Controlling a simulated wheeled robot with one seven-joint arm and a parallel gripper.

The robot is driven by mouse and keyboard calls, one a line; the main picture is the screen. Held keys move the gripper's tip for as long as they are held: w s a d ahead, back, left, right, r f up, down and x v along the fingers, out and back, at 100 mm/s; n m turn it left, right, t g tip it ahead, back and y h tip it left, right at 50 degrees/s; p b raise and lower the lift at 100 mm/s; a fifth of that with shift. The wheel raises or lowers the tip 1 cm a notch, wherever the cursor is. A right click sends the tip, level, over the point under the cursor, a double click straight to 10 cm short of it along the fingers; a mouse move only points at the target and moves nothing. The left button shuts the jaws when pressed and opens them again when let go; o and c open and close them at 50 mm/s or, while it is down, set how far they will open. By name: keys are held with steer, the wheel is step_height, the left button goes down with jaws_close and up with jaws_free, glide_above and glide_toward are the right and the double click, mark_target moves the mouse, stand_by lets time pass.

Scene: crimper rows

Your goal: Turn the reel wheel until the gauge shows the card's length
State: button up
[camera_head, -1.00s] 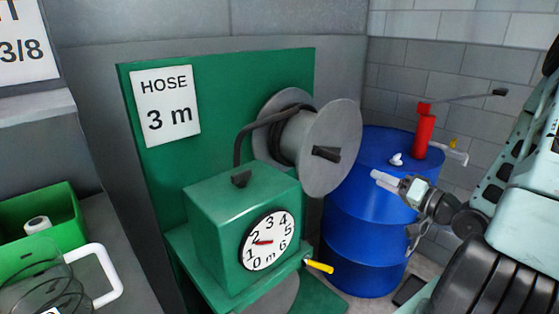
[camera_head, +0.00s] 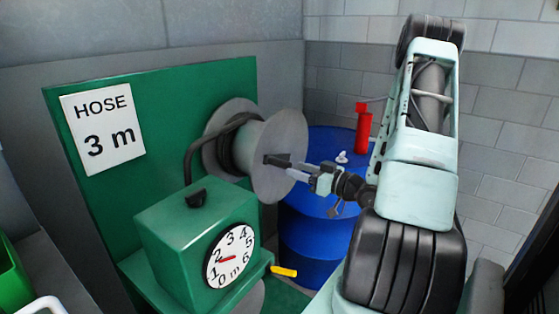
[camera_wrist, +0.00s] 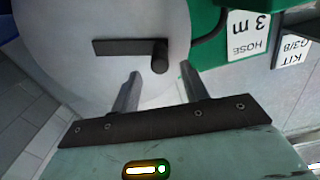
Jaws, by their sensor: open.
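The reel wheel (camera_head: 285,135) is a round grey disc on the front of the hose reel. It carries a dark bar with a knob, its handle (camera_head: 276,159), also seen in the wrist view (camera_wrist: 160,56). My gripper (camera_head: 297,170) is open in front of the disc, close to the knob. In the wrist view its fingertips (camera_wrist: 160,68) point at the disc with the knob just ahead between them; contact cannot be told. The gauge (camera_head: 230,257) is a white dial; its red needle points left, between 1 and 2, nearer 2. The card (camera_head: 103,129) reads HOSE 3 m.
The gauge sits on a green box (camera_head: 170,235) below the reel, with a yellow-handled lever (camera_head: 284,271) at its right. A blue drum (camera_head: 318,225) with a red pump (camera_head: 363,130) stands behind my arm. A green panel (camera_head: 190,110) backs the reel.

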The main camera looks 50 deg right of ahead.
mark_target(269, 160)
steer(key=w, duration=0.2)
steer(key=w+p, duration=0.1)
steer(key=w, duration=0.4)
steer(key=shift+w+a+p, duration=0.15)
steer(key=shift+a+p, duration=0.15)
jaws_close()
